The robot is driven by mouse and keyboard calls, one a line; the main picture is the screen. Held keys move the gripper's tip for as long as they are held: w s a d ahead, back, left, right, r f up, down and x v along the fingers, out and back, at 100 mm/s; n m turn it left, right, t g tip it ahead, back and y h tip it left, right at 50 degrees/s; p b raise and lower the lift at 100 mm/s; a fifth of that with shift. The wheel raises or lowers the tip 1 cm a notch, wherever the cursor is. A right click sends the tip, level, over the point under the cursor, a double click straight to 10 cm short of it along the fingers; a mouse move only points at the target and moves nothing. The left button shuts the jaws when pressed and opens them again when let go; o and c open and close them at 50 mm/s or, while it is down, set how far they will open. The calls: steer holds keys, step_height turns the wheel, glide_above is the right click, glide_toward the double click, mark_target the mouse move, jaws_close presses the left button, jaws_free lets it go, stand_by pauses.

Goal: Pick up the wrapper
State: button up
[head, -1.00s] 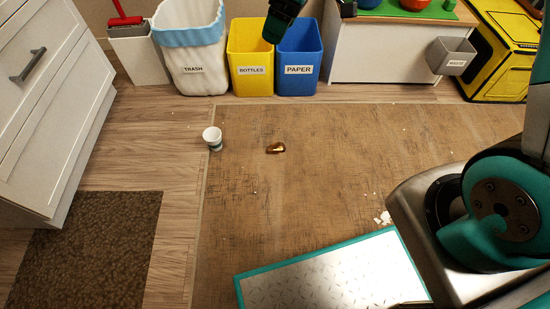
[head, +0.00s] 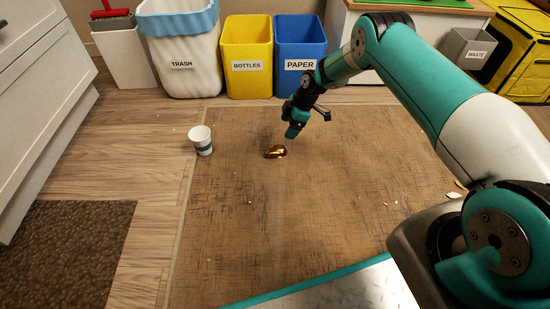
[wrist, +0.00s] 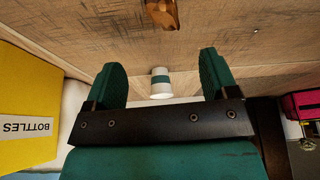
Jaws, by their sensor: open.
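The wrapper (head: 275,152) is a small shiny brown-gold piece lying on the brown rug. It also shows at the top edge of the wrist view (wrist: 161,12), partly cut off. My gripper (head: 294,132) is in the air just above and to the right of the wrapper in the head view. In the wrist view its two teal fingers (wrist: 160,78) stand wide apart with nothing held between them. The wrapper lies beyond the fingertips, apart from them.
A white cup with a dark band (head: 201,140) stands left of the wrapper. Behind are the trash bin (head: 181,60), yellow bottles bin (head: 247,60) and blue paper bin (head: 299,50). A waste box (head: 467,52) hangs at the back right. The rug around the wrapper is mostly clear.

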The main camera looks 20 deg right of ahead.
mark_target(276, 149)
steer(key=b+x, duration=0.4)
steer(key=x, duration=0.3)
steer(key=shift+a+f, duration=0.1)
steer(key=shift+f, duration=0.15)
steer(key=b+x, duration=0.5)
steer(key=shift+s+f, duration=0.1)
steer(key=shift+s, duration=0.15)
steer(key=c, duration=1.1)
